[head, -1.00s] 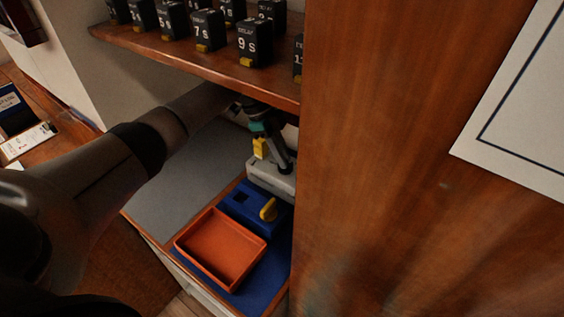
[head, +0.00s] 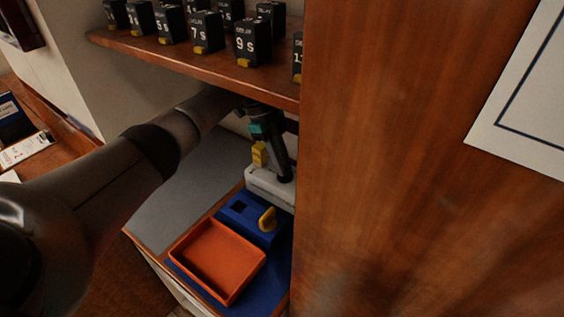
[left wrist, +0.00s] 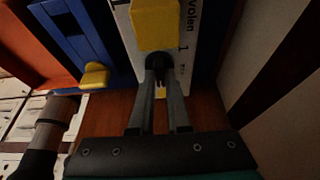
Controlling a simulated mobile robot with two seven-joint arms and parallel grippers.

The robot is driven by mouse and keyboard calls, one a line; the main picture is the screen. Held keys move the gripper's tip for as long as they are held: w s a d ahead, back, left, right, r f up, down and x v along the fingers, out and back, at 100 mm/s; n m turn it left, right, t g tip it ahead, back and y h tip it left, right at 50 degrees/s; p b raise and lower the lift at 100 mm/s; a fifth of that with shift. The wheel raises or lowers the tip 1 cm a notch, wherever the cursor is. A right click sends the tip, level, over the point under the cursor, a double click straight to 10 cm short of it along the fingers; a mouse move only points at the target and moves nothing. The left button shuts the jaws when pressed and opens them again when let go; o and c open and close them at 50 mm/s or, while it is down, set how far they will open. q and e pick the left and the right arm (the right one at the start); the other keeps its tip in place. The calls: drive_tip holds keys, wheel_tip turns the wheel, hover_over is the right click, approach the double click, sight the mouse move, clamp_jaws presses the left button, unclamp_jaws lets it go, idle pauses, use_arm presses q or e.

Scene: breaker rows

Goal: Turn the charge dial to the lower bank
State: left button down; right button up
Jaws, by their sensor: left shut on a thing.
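A pale grey device (head: 262,187) stands at the back of the lower counter, against the wooden side panel, with a yellow block (head: 259,154) on it. In the left wrist view its white face (left wrist: 187,50) carries printed letters and a "1", and the yellow block shows there too (left wrist: 154,25). My left gripper (head: 285,175) reaches down onto this device. In the left wrist view its fingers (left wrist: 158,78) are closed on a small dark dial (left wrist: 157,61), mostly hidden between the tips. The dial's pointing direction cannot be told. My right gripper is not in view.
In front of the device sit a blue box (head: 236,220) with a yellow knob (head: 267,219) and an orange tray (head: 226,289). A wooden shelf (head: 190,62) with several black labelled blocks hangs above. A wooden panel (head: 390,170) closes the right side. Grey counter is free at left.

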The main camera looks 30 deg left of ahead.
use_arm(q)
drive_tip(key=c, duration=0.9)
unclamp_jaws()
